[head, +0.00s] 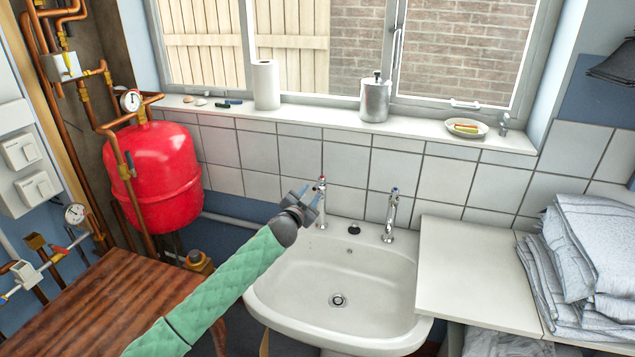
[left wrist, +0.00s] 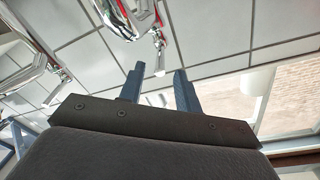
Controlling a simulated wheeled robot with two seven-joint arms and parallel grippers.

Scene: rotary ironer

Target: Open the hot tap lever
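The hot tap (head: 321,212) is the chrome left-hand tap on the white basin (head: 405,290), with a red mark at its top. In the left wrist view, the hot tap (left wrist: 132,14) is at the top, and its small lever (left wrist: 160,52) points toward the gap between my fingertips. My left gripper (head: 310,194) is just left of the hot tap's top in the head view. In the left wrist view, my left gripper (left wrist: 159,70) is open and empty. Contact with the lever cannot be told. My right gripper is not in view.
The cold tap (head: 391,212) stands right of the hot tap, and a black plug (head: 354,228) lies between them. The tiled wall and window sill (head: 322,113) are behind. Folded towels (head: 590,250) lie on the right counter (head: 470,275). A red tank (head: 158,172) stands left.

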